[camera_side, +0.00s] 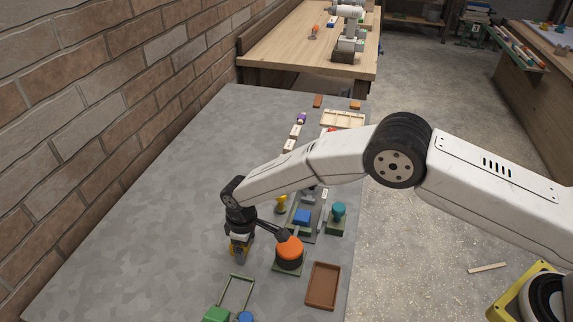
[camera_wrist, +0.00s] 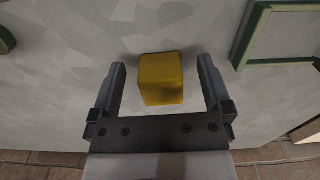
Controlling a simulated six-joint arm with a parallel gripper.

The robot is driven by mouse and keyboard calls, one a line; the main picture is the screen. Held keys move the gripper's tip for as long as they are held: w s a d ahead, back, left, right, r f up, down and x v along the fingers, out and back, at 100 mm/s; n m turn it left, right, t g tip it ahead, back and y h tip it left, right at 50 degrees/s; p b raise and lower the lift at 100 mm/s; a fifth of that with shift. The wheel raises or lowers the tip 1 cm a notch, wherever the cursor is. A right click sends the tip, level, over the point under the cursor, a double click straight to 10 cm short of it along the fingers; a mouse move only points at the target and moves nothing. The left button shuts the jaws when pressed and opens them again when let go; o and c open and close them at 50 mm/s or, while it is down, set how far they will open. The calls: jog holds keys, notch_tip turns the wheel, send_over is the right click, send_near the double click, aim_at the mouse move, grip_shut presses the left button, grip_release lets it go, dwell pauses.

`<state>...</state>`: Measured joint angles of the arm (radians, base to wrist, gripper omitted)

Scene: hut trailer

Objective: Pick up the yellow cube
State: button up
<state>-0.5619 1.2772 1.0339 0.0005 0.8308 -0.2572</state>
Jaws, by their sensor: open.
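The yellow cube (camera_wrist: 161,79) lies on the grey tabletop in the wrist view. My gripper (camera_wrist: 161,72) is open, with one finger on either side of the cube. Gaps show between the cube and both fingers, so neither is seen touching it. In the side view my gripper (camera_side: 238,258) points down close to the tabletop, left of the orange knob. Yellow shows at the fingers there, but the cube is mostly hidden by them.
An orange and black knob (camera_side: 289,252) stands just right of my gripper. A green frame (camera_side: 236,291) lies in front, near a green block (camera_side: 216,314). A brown tray (camera_side: 323,286) is at the right edge. The grey table (camera_side: 150,210) is clear to the left.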

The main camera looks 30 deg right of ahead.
dwell(0.4)
jog(key=c, duration=1.3)
jog(key=shift+c, duration=0.2)
jog(key=shift+r, duration=0.15)
jog(key=shift+r, duration=1.5)
jog(key=s+d+r, duration=0.6)
jog(key=s+r, duration=0.3)
jog(key=s, duration=0.3)
jog(key=shift+s+d+r, duration=0.2)
jog(key=shift+r, duration=0.15)
jog(key=shift+d, duration=0.1)
